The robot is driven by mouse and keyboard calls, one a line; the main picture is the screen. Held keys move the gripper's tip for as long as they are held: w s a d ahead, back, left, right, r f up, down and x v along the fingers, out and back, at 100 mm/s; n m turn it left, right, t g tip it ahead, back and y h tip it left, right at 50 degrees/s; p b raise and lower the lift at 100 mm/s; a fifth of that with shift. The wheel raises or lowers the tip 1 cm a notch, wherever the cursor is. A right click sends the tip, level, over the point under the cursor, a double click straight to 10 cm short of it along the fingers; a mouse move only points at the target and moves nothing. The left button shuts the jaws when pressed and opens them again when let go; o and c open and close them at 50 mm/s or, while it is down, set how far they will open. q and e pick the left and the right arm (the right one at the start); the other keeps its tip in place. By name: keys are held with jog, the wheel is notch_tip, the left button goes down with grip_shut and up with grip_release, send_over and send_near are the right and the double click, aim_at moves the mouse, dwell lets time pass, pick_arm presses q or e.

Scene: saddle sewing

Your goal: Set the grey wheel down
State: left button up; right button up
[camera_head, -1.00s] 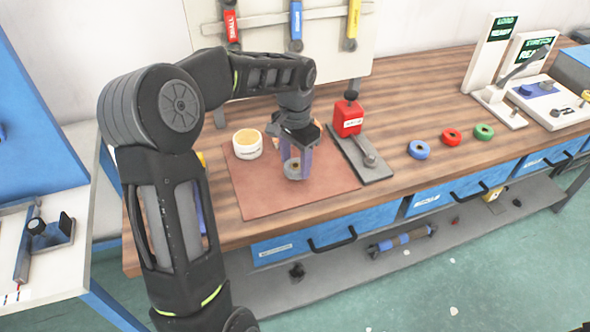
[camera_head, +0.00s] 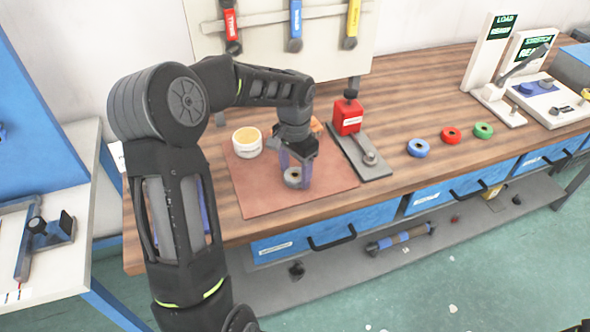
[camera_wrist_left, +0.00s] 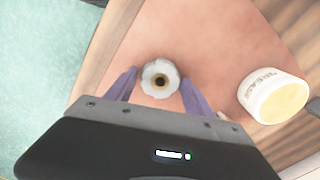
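The grey wheel (camera_head: 292,177), a small ring with a dark centre hole, is at the reddish-brown mat (camera_head: 258,196) on the workbench. It also shows in the wrist view (camera_wrist_left: 149,76), flat side up, between the tips of my purple fingers. My left gripper (camera_head: 294,172) points down around it. In the wrist view the fingers (camera_wrist_left: 160,84) stand either side of the wheel with narrow gaps, so the gripper looks open. The wheel appears to lie on the mat, though its underside is hidden. My right gripper is not in view.
A white grease tub (camera_head: 247,141) stands on the mat's back left. A red block on a grey base (camera_head: 348,117) is right of the mat. Blue (camera_head: 418,148), red (camera_head: 451,135) and green (camera_head: 483,130) wheels lie further right.

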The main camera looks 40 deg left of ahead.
pick_arm(q)
jog(key=shift+o, duration=1.2)
notch_tip(320, 180, up, 12)
jog(key=shift+r+b, duration=0.2)
jog(key=shift+b, duration=0.2)
jog(key=shift+f, duration=0.1)
dwell(0.9)
